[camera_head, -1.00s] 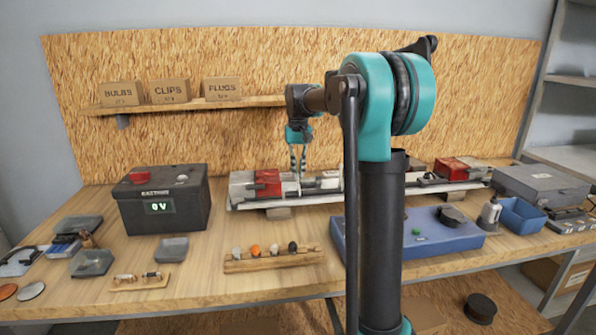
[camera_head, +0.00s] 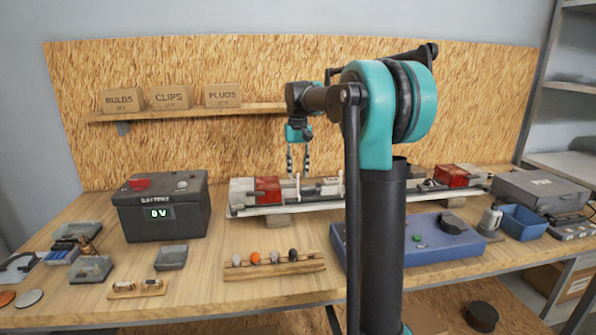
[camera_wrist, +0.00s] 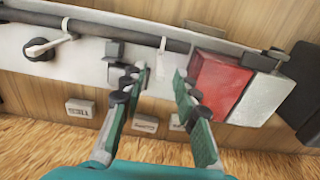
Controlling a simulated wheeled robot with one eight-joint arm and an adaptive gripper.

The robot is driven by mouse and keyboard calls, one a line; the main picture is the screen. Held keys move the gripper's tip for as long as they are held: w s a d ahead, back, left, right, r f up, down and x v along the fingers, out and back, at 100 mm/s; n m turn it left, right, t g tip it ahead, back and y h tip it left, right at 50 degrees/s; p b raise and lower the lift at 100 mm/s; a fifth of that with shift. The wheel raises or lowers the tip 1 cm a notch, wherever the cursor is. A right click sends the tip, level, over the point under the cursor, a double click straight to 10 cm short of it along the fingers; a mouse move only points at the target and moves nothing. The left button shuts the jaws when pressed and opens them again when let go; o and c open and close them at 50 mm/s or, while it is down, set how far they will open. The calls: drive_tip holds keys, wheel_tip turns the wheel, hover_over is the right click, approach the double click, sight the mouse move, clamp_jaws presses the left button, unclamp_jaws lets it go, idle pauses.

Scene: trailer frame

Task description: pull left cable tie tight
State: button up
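The trailer frame (camera_head: 245,212) is a long pale beam on the bench, with a dark cable along it, also in the wrist view (camera_wrist: 80,75). A thin white upright strip, apparently the left cable tie (camera_head: 298,188), stands at the cable right of the left red-and-white lamp. In the wrist view this tie (camera_wrist: 163,43) shows beyond my fingers. My gripper (camera_head: 298,172) is above the frame near the tie. Its fingers (camera_wrist: 161,82) are apart with nothing between them. A second white strip (camera_wrist: 45,47) lies by a round black part in the wrist view.
The red-and-white lamp (camera_wrist: 222,85) is close beside one finger. A small dark bracket (camera_wrist: 115,52) is near the other. The wood-chip back wall and shelf (camera_head: 190,112) are behind. A battery (camera_head: 160,205) stands left; a blue unit (camera_head: 400,245) is in front, partly hidden by my arm.

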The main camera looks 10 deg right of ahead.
drive_tip(key=shift+r, duration=0.1)
wheel_tip(320, 180, up, 12)
idle(0.6)
drive_tip(key=shift+s, duration=0.1)
